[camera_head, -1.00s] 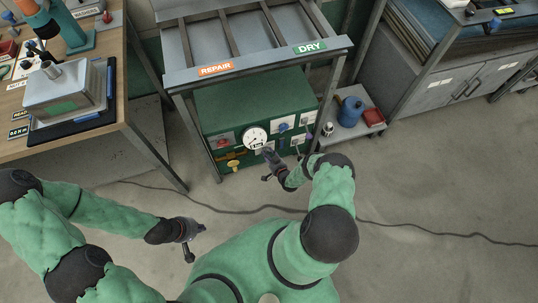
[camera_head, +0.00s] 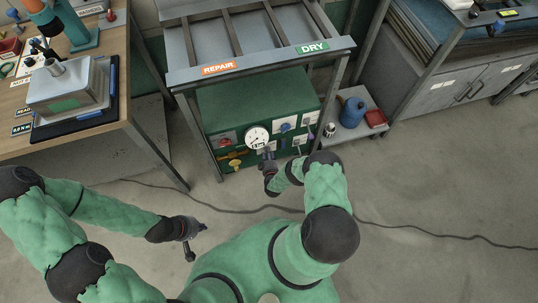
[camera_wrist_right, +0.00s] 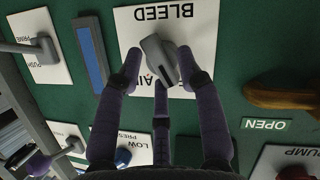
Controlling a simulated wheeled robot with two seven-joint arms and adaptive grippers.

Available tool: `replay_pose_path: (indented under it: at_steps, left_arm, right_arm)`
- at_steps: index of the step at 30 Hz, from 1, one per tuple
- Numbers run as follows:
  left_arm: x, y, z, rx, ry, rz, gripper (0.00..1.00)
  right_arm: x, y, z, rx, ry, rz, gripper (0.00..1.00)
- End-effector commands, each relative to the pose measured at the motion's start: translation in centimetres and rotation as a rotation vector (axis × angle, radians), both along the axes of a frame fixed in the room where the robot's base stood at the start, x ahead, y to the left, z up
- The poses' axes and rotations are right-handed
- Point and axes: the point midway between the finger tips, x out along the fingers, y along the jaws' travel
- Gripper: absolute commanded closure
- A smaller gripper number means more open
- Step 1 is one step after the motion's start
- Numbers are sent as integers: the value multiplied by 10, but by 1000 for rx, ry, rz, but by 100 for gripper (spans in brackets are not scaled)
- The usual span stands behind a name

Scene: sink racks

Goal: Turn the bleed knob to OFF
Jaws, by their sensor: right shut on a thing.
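The bleed knob (camera_wrist_right: 158,62) is a grey lever-shaped knob on a white plate marked BLEED (camera_wrist_right: 175,18), upside down in the right wrist view. Its grip is tilted, and it hides part of the plate's lower lettering, so I cannot read its setting. My right gripper (camera_wrist_right: 160,70) is shut on the knob, with dark purple fingers on both sides. In the head view my right gripper (camera_head: 267,158) is at the front of the green panel box (camera_head: 228,158) and covers the knob. My left gripper (camera_head: 190,230) hangs empty over the floor, its jaw opening unclear.
Near the knob are a blue bar (camera_wrist_right: 91,57), an orange handle (camera_wrist_right: 285,95) by an OPEN label (camera_wrist_right: 265,124), and a PRIME lever (camera_wrist_right: 35,48). A gauge (camera_head: 257,137) sits on the panel. The rack's front rail (camera_head: 255,62) overhangs the box. A cable (camera_head: 400,230) crosses the floor.

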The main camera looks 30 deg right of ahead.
Motion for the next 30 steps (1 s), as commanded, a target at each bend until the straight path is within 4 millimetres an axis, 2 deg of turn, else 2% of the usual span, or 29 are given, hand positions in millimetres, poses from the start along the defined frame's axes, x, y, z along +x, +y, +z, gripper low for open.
replay_pose_path:
  at_steps: [1,12,30]
  left_arm:
    - [0,0,0,0,0,0,100]
    - [0,0,0,0,0,0,100]
    - [0,0,-1,0,0,0,100]
  right_arm:
    - [3,7,-1,-35,9,15,95]
    - [4,8,-2,-258,62,16,95]
    - [4,9,-3,-331,82,17,95]
